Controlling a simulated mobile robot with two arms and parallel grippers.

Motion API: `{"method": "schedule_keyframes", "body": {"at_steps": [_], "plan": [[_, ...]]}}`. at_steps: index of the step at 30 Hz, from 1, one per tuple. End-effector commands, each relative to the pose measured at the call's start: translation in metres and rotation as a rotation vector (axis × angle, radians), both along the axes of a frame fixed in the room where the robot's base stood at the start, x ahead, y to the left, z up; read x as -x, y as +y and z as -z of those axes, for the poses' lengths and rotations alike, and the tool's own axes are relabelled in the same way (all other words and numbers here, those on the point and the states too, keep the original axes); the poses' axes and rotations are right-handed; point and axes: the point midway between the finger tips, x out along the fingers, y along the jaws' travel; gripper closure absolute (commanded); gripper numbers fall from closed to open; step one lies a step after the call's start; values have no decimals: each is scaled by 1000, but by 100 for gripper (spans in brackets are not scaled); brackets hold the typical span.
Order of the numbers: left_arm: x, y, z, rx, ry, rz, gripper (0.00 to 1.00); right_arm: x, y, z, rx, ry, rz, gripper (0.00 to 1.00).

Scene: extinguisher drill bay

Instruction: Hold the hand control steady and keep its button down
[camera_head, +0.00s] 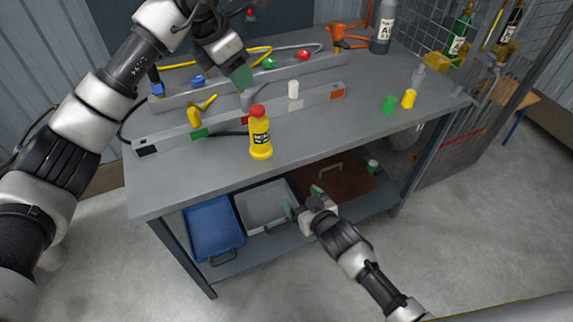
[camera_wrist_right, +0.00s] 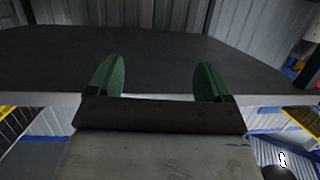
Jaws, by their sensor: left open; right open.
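I cannot make out for certain which thing is the hand control. A small grey cylinder (camera_head: 246,100) stands on the front grey rail, just below my left gripper (camera_head: 241,77). The left gripper points down with green fingertips and is open; I cannot tell whether it touches the cylinder. A yellow piece with a lever (camera_head: 195,117) sits at the left on the same rail. Red (camera_head: 303,55), green (camera_head: 268,62) and blue (camera_head: 197,80) knobs show by the rear rail. My right gripper (camera_head: 303,200) is open and empty in front of the bench; its green fingers also show in the right wrist view (camera_wrist_right: 160,82).
A yellow bottle (camera_head: 260,135) with a red cap stands near the front edge of the bench (camera_head: 330,130). Green (camera_head: 389,105) and yellow (camera_head: 409,98) cups stand at the right. Blue (camera_head: 212,230) and grey (camera_head: 268,206) trays lie on the lower shelf. The bench's front right is clear.

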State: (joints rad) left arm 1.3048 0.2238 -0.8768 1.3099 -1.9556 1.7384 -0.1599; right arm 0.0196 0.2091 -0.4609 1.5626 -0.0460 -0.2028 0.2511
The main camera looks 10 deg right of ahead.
Motion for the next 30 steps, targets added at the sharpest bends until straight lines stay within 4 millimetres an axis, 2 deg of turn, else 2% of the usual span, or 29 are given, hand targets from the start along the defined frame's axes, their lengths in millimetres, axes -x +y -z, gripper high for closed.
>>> {"method": "schedule_keyframes", "body": {"at_steps": [1,3,6,10,13,17,30], "plan": [[0,0,0,0,0,0,57,-5,8,-27,-22,-53,-20,20],[0,0,0,0,0,0,57,-9,18,-58,-49,-113,-43,20],[0,0,0,0,0,0,57,-10,29,-95,-84,-180,-73,20],[0,0,0,0,0,0,57,-8,37,-123,-110,-232,-98,20],[0,0,0,0,0,0,57,-9,41,-133,-121,-250,-106,20],[0,0,0,0,0,0,57,-18,47,-135,-123,-255,-108,20],[0,0,0,0,0,0,57,-84,83,-135,-123,-253,-107,20]]}}
